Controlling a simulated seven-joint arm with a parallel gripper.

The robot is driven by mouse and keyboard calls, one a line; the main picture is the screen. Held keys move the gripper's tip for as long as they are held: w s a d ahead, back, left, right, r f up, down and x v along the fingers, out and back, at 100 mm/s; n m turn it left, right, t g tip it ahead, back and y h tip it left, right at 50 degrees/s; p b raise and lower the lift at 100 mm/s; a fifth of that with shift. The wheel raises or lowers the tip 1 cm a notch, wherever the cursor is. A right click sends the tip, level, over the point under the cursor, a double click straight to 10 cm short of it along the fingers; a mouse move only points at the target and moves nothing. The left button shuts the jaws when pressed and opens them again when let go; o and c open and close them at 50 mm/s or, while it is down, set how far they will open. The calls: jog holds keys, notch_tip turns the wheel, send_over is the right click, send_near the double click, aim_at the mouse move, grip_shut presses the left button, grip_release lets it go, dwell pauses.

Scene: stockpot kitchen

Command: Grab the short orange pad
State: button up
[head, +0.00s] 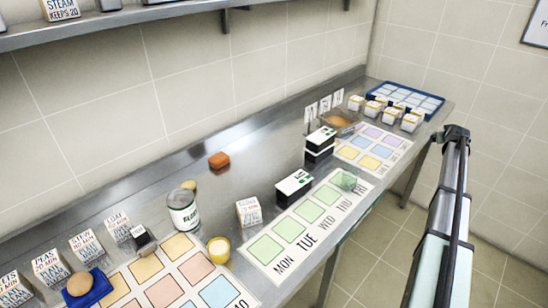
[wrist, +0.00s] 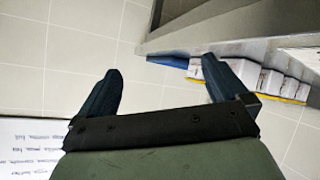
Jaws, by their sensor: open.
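A short orange pad (head: 219,159) lies on the steel counter (head: 235,195), near the back wall, in the head view. It stands apart from the things around it. My gripper (wrist: 161,70) is open in the wrist view, with two dark fingers spread and nothing between them. The pad does not show in the wrist view.
A can (head: 183,211) and a yellow cup (head: 219,250) stand in front of the pad. Black-and-white boxes (head: 294,188) stand to its right. A blue tray (head: 405,98) and small white cartons fill the far right end. A shelf (head: 120,22) overhangs the wall.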

jog(key=w+a+r+n+y, duration=0.1)
jog(key=w+a+r, duration=0.3)
jog(key=a+r, duration=0.3)
jog(key=w+a+r, duration=0.4)
jog(key=a+r, duration=0.2)
jog(key=a, duration=0.2)
jog(key=w+a+n+g+y, duration=0.2)
jog(key=a, duration=1.7)
jog(key=n+g+y, duration=0.3)
jog(key=n+g, duration=0.4)
jog(key=g, duration=0.1)
send_over(218, 157)
notch_tip(218, 157, down, 2)
jog(key=f, duration=0.8)
jog(key=shift+w+d+f, duration=0.15)
jog(key=shift+w+d, duration=0.05)
jog(key=shift+w, duration=0.1)
jog(key=shift+s+a+f, duration=0.1)
jog(key=shift+f, duration=1.25)
jog(key=shift+s+a+f, duration=0.1)
jog(key=shift+f, duration=1.2)
jog(key=shift+c, duration=0.2)
